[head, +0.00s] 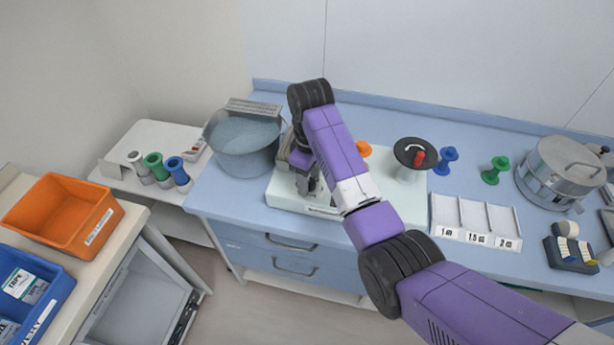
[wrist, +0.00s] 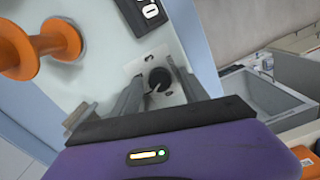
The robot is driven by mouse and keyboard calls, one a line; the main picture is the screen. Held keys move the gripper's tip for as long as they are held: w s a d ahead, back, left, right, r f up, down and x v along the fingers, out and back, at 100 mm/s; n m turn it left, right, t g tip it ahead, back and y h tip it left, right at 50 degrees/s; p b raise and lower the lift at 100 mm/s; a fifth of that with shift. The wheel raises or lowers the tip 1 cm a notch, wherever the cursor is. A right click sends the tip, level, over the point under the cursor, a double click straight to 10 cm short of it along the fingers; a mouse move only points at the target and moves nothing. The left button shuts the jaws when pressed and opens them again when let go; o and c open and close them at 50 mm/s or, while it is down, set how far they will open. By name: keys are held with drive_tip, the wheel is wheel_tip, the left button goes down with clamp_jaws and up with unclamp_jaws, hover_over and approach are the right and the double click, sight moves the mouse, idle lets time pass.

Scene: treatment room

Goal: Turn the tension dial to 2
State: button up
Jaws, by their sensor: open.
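A small black dial (wrist: 158,79) with a light pointer mark sits on a white plate of the machine in the wrist view. The pointer seems to face down and left in that picture; I cannot read any scale numbers. My gripper (wrist: 154,82) is open, with one grey finger on each side of the dial. I cannot tell whether either finger touches it. In the head view my gripper (head: 312,187) is low over the left part of the white machine base (head: 285,197), and my arm hides the dial there.
An orange spool (wrist: 42,48) and a black counter (wrist: 150,10) are near the dial. A grey pot (head: 243,140) stands left of the machine, and a labelled white tray (head: 473,236) stands right.

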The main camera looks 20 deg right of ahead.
clamp_jaws()
drive_tip(key=shift+m, duration=0.3)
drive_tip(key=m, duration=1.1)
idle(0.4)
idle(0.3)
unclamp_jaws()
